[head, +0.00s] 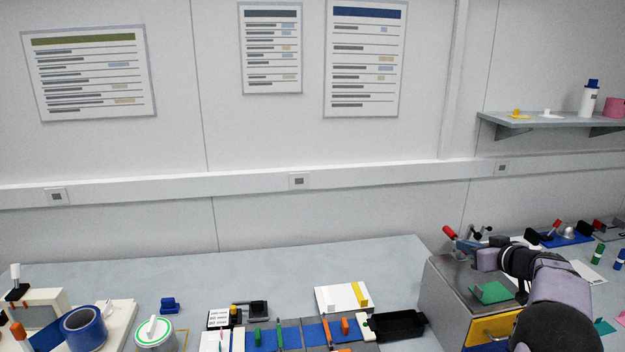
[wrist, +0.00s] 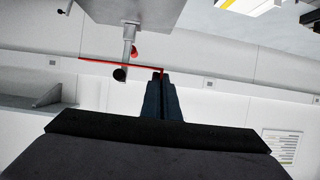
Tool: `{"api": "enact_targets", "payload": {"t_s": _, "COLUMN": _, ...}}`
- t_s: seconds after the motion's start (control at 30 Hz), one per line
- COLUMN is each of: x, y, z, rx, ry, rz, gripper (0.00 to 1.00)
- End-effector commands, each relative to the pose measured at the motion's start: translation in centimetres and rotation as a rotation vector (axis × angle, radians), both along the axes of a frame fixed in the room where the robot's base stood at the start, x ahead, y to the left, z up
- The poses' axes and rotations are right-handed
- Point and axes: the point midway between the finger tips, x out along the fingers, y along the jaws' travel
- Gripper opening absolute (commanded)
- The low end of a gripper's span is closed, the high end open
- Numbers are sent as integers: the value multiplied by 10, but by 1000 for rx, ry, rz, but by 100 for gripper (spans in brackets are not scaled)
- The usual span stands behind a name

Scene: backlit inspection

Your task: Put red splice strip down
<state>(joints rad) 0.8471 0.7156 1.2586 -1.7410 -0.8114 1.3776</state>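In the wrist view the thin red splice strip (wrist: 115,64) runs left from the tips of my gripper (wrist: 160,74), and its right end is between the dark blue fingers. The fingers are close together on it. In the head view my gripper (head: 457,238) is above the back left of a grey metal cabinet (head: 445,290), with a short red part (head: 449,231) at its tips that looks like the strip. The strip appears held in the air; its full length is not clear in the head view.
A post with a black knob (wrist: 120,74) and a red knob stands near the strip. A green piece (head: 490,292) lies on the cabinet, above a yellow drawer front (head: 495,329). The bench (head: 240,275) to the left has clear room at the back.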

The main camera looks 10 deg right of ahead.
Motion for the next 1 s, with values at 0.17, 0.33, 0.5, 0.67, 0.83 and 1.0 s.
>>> {"api": "enact_targets", "payload": {"t_s": 0.17, "x": -1, "y": 31, "z": -3, "rx": 6, "ry": 2, "rz": 113, "gripper": 0}}
{"api": "enact_targets", "payload": {"t_s": 0.33, "x": -12, "y": 74, "z": -14, "rx": 8, "ry": 2, "rz": 281, "gripper": 0}}
{"api": "enact_targets", "payload": {"t_s": 0.5, "x": -49, "y": 127, "z": -73, "rx": 14, "ry": 4, "rz": 500, "gripper": 0}}
{"api": "enact_targets", "payload": {"t_s": 0.67, "x": -88, "y": 166, "z": -142, "rx": 13, "ry": 1, "rz": 633, "gripper": 0}}
{"api": "enact_targets", "payload": {"t_s": 0.83, "x": -136, "y": 215, "z": -197, "rx": 12, "ry": 0, "rz": 764, "gripper": 0}}
{"api": "enact_targets", "payload": {"t_s": 1.0, "x": -177, "y": 262, "z": -231, "rx": 9, "ry": -1, "rz": 854, "gripper": 0}}
